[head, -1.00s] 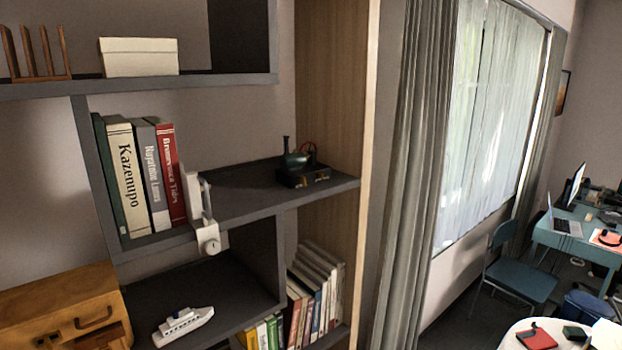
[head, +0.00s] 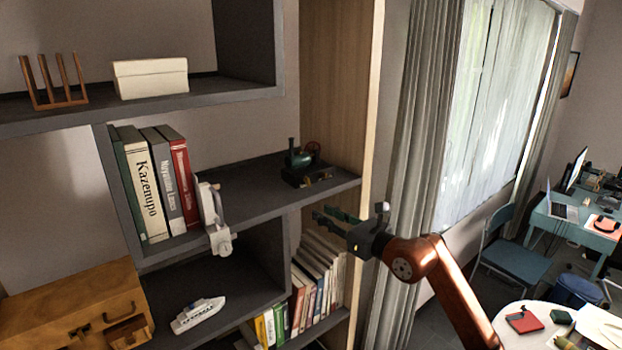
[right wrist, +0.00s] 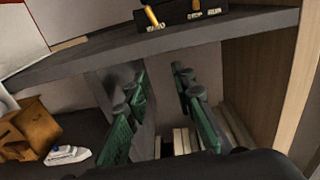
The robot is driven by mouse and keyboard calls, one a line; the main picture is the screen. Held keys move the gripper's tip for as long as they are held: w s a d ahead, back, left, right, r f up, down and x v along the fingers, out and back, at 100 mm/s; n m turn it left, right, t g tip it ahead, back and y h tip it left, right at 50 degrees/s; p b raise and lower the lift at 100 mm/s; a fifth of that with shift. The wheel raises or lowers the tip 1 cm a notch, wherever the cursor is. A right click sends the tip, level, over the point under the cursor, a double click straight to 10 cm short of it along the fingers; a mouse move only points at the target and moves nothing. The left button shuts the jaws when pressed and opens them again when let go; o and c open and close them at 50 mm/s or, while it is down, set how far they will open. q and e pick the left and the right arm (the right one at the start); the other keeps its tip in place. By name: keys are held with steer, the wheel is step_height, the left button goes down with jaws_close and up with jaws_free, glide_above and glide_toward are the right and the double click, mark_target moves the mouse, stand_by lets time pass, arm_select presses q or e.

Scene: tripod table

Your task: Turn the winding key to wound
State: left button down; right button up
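A small dark green model steam engine (head: 301,162) with a chimney and a reddish wheel stands on the middle shelf. Its black base (right wrist: 181,13) carries pale labels too small to read surely. A yellow-orange lever (right wrist: 150,16), which looks like the winding key, sticks up above the leftmost label in the right wrist view. Small yellow parts show on the base in the head view, but I cannot tell the key's angle there. My right gripper (head: 328,218) is open and empty, in front of and below the shelf edge. Its green fingers (right wrist: 158,105) are apart, clear of the engine.
The shelf edge (right wrist: 160,46) lies above my right fingers. Books (head: 150,185) and a white bookend-like object (head: 212,220) stand left of the engine. The wooden side panel (head: 338,90) bounds it at right. A toy ship (head: 198,314) is on a lower shelf.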

steer(key=n+t, duration=0.1)
steer(key=n, duration=0.1)
glide_toward(309, 183)
steer(key=a, duration=0.1)
steer(key=w+h, duration=0.1)
steer(key=p+x, duration=0.1)
steer(key=x, duration=0.1)
steer(key=p+x, duration=0.1)
steer(key=x, duration=0.1)
steer(key=p+x, duration=0.1)
steer(key=x, duration=0.1)
steer(key=shift+w+a+r, duration=0.15)
steer(key=shift+r, duration=0.15)
steer(key=shift+w+a+f+p, duration=0.1)
steer(key=shift+w+a+p, duration=0.25)
steer(key=shift+w, duration=0.2)
steer(key=shift+c, duration=0.4)
jaws_close()
